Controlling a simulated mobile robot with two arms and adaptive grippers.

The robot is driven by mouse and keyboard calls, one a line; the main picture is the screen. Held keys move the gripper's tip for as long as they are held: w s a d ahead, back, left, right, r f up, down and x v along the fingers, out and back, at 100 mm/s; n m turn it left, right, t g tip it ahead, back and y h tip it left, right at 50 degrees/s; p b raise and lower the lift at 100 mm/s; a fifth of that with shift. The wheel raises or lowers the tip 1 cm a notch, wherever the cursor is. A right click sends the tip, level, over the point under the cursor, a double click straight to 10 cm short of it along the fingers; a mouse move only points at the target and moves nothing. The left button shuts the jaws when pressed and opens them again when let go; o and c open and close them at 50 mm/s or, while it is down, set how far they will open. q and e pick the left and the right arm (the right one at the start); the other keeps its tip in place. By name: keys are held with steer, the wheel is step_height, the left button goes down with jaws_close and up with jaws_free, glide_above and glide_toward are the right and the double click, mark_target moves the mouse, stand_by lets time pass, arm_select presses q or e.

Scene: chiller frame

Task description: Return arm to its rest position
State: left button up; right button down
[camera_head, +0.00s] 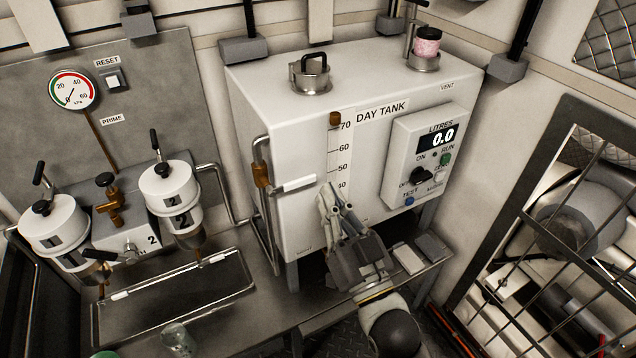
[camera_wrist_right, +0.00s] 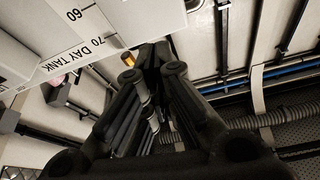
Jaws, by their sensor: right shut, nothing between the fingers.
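My right gripper (camera_head: 330,197) is in front of the lower face of the white day tank (camera_head: 300,135), near the 40 mark of its scale. Its fingers are together with nothing between them. In the head view I cannot tell whether the fingertips touch the tank. The wrist view shows the dark fingers of the right gripper (camera_wrist_right: 155,55) close up, with the tank's scale and label beside them. My right arm comes up from the bottom of the head view. My left gripper is not seen.
A control box (camera_head: 423,150) reading 0.0 litres juts from the tank. Two filter canisters, one at the far left (camera_head: 53,222) and one nearer the tank (camera_head: 168,185), stand over a drip tray (camera_head: 180,295). A barred guard (camera_head: 560,230) is at the right. A glass (camera_head: 178,340) stands at the front.

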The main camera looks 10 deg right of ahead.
step_height(320, 180, down, 21)
steer(key=g+h, duration=0.1)
steer(key=g, duration=0.4)
steer(key=s+d+f+n+g+h, duration=0.1)
steer(key=s+f+g, duration=0.2)
steer(key=f, duration=0.9)
steer(key=s+d+f+g+h, duration=0.15)
steer(key=s+f, duration=0.25)
steer(key=f, duration=0.8)
steer(key=s+d+f+g, duration=0.2)
steer(key=s+f+g, duration=0.1)
steer(key=s+f, duration=0.35)
steer(key=s+d+f+g, duration=0.2)
steer(key=s+d+f, duration=0.1)
steer(key=s+f, duration=0.4)
steer(key=s+d+f+g, duration=0.2)
steer(key=s+f, duration=0.1)
steer(key=s, duration=0.3)
steer(key=s+d+f+g+h, duration=0.1)
steer(key=s+d+f, duration=0.1)
steer(key=s+f, duration=0.2)
steer(key=s+d+f+g+h, duration=0.1)
steer(key=s+d+f+g, duration=0.1)
steer(key=s, duration=0.7)
steer(key=shift+d+f+g, duration=0.3)
steer(key=shift+f+g, duration=0.05)
steer(key=shift+f, duration=0.3)
steer(key=shift+n, duration=0.3)
